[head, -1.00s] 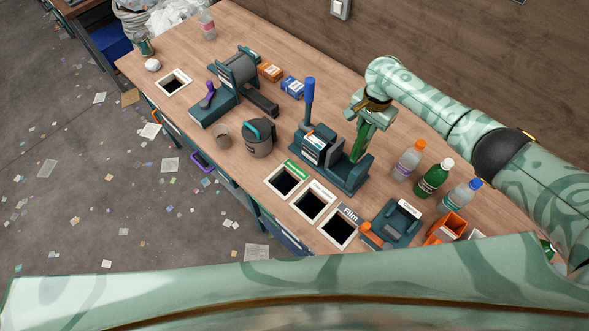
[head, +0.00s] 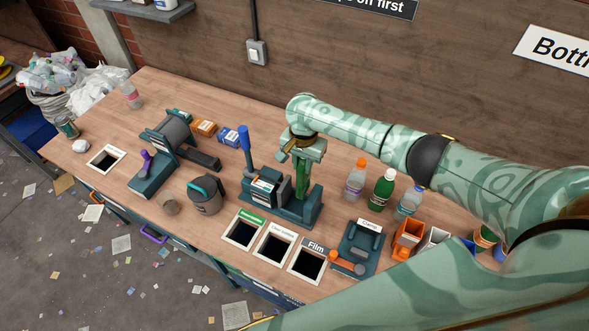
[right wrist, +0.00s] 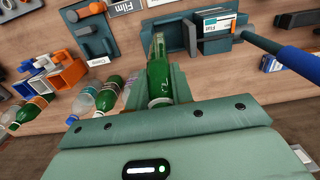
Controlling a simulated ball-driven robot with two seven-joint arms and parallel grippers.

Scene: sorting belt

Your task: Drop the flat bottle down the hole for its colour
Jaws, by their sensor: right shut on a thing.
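The green flat bottle (head: 301,180) is upright between the fingers of my right gripper (head: 301,160), which is shut on it. In the right wrist view the bottle (right wrist: 159,75) shows between the fingers, beside the press. In the head view its lower end is at the blue-green press (head: 268,196) with a blue-handled lever; I cannot tell whether they touch. In front of the press are three square holes: one with a green label (head: 243,234), one with a white label (head: 274,248), and one marked Film (head: 307,265). My left gripper is out of view.
Three capped bottles, orange (head: 355,180), green (head: 381,190) and blue (head: 409,203), stand right of my gripper. A clamp (head: 361,250) and small bins (head: 408,237) lie nearer. A grey pot (head: 204,195) and another hole (head: 106,159) are left.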

